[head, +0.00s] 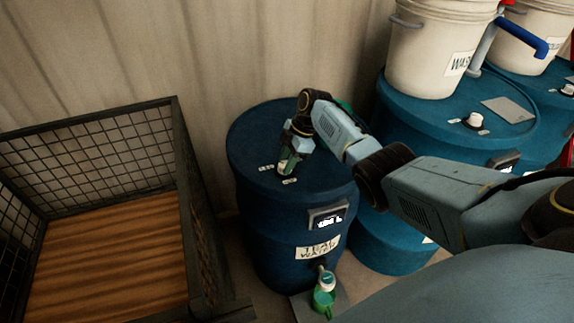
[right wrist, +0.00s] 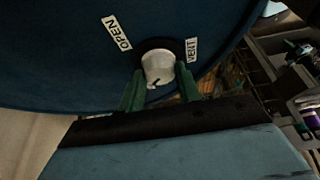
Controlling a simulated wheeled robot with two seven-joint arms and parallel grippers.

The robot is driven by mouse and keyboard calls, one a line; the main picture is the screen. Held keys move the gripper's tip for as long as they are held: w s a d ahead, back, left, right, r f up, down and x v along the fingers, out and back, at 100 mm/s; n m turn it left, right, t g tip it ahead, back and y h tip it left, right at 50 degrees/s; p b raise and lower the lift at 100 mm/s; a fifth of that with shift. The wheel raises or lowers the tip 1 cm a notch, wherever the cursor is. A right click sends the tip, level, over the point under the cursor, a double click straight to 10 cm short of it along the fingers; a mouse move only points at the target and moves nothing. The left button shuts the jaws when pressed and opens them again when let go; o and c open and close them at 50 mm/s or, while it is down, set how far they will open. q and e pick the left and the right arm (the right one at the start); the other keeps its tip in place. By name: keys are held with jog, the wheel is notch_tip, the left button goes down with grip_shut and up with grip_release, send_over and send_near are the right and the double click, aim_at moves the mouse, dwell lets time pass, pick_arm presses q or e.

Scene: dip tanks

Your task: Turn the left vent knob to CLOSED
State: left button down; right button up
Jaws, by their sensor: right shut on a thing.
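The left vent knob (right wrist: 157,66) is a white round cap on a dark collar on top of the left blue drum (head: 250,140). My right gripper (right wrist: 160,88) has its green fingers on either side of the knob and is shut on it. In the head view the right gripper (head: 287,163) points down at the drum top and mostly hides the knob. A dark mark shows on the knob's near side. An OPEN label (right wrist: 117,33) and a VENT label (right wrist: 191,49) flank it. I cannot make out a CLOSED label. My left gripper is not in view.
A second blue drum (head: 428,112) to the right bears a white pail (head: 425,50) and another white knob (head: 475,119). A wire-sided crate (head: 183,190) stands at left. A corrugated wall is behind.

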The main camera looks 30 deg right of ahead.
jog(key=shift+n, duration=0.3)
jog(key=o, duration=1)
jog(key=v, duration=1.3)
jog(key=shift+r, duration=0.2)
jog(key=shift+w, duration=0.1)
